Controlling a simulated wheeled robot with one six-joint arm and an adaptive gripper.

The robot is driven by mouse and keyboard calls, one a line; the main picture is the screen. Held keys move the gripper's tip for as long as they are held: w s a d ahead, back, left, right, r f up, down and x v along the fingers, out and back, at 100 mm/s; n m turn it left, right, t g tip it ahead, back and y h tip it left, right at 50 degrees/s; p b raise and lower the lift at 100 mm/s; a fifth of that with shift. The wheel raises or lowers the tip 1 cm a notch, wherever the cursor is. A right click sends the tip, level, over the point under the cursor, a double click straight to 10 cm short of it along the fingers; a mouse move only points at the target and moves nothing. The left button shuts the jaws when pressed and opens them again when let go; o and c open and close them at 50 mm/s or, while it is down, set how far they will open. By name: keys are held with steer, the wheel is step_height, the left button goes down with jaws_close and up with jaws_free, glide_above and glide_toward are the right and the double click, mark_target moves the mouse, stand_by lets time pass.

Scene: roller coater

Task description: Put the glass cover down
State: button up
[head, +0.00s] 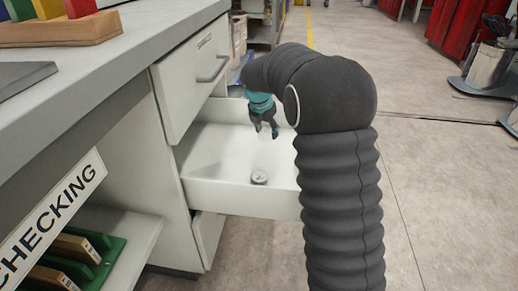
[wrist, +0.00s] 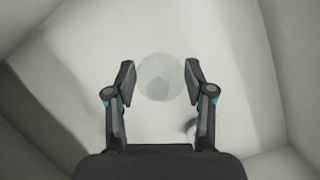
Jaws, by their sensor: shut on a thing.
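The glass cover (wrist: 160,77) is a clear round disc in the wrist view, between my two fingertips. My gripper (wrist: 159,82) is shut on it, one finger at each side. In the head view my gripper (head: 265,131) points down over the open white drawer (head: 238,197), and the glass cover cannot be made out there. A small round gauge-like thing (head: 259,177) lies on the drawer floor, below my gripper. It shows partly in the wrist view (wrist: 191,131), beside the right finger. The gap between the cover and the drawer floor is hard to judge.
A closed-looking upper drawer (head: 200,80) with a handle sits above the open one, at left. The grey bench top (head: 110,55) carries a wooden block rack (head: 60,30). A lower shelf (head: 130,235) holds green and wooden pieces. Open floor (head: 440,200) lies to the right.

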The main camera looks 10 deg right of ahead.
mark_target(267, 150)
steer(key=shift+f+b, duration=0.55)
steer(key=shift+f, duration=2.45)
steer(key=o, duration=1.2)
steer(key=shift+f, duration=0.1)
steer(key=shift+c, duration=0.2)
